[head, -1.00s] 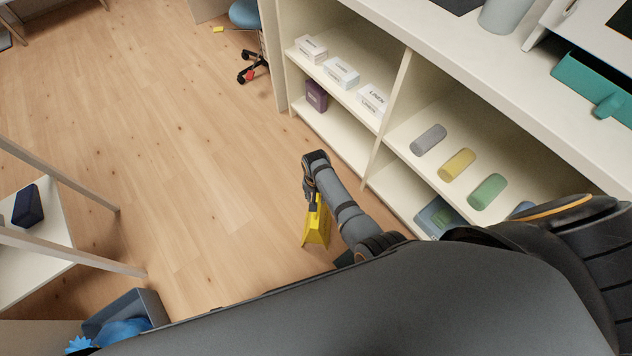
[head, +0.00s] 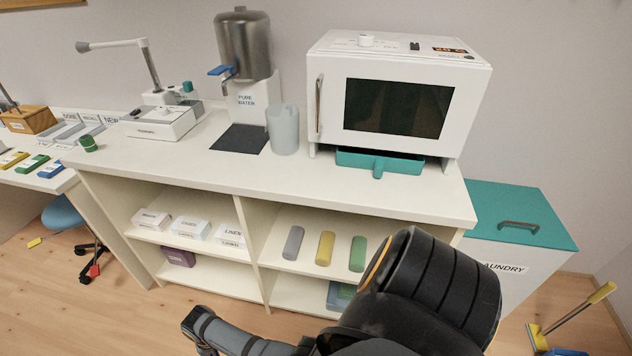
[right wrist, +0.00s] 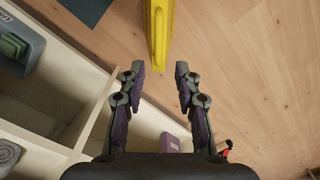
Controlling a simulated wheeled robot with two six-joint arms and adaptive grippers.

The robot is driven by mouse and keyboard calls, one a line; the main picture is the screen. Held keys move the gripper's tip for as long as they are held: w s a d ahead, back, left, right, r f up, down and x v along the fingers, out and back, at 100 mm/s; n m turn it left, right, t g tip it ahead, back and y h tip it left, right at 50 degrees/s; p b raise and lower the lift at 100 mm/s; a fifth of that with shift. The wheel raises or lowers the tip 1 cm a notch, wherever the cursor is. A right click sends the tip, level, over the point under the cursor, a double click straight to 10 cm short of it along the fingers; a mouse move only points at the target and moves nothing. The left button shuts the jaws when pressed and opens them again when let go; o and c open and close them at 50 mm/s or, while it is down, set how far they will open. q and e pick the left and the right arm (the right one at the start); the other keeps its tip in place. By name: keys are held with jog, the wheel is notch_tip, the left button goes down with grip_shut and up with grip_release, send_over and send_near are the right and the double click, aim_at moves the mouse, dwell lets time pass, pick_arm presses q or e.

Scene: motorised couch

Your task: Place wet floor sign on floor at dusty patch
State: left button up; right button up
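The yellow wet floor sign (right wrist: 160,25) shows at the top of the right wrist view, its narrow handle end pointing toward my fingers. My right gripper (right wrist: 161,87) is open, with its two fingertips apart and the sign just beyond them, in line with the gap. Nothing shows between the fingers. In the head view only my right arm shows at the bottom; its gripper and the sign are out of that frame. My left gripper is not in view. No dusty patch can be made out.
An open shelf unit (head: 262,262) with boxes and rolls stands along the wall; its side edge is close left of my right gripper. A laundry bin (head: 520,262) and a yellow-handled tool (head: 580,315) are at right. Bare wood floor (right wrist: 260,60) lies right of the sign.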

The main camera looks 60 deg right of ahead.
jog(key=s+d+f+n, duration=0.1)
jog(key=s+d+f, duration=0.4)
jog(key=s, duration=0.6)
jog(key=s+d+f+n, duration=0.2)
jog(key=s+d+f, duration=0.3)
jog(key=s+f, duration=0.3)
jog(key=s+d+f+n+t, duration=0.1)
jog(key=s+d+f, duration=0.3)
jog(key=s, duration=1.1)
notch_tip(320, 180, down, 3)
jog(key=shift+s+d+r+n+h, duration=0.2)
jog(key=shift+s+d+n+h, duration=0.2)
jog(key=shift+n, duration=0.3)
notch_tip(320, 180, up, 10)
jog(key=p, duration=0.9)
jog(key=shift+f, duration=0.2)
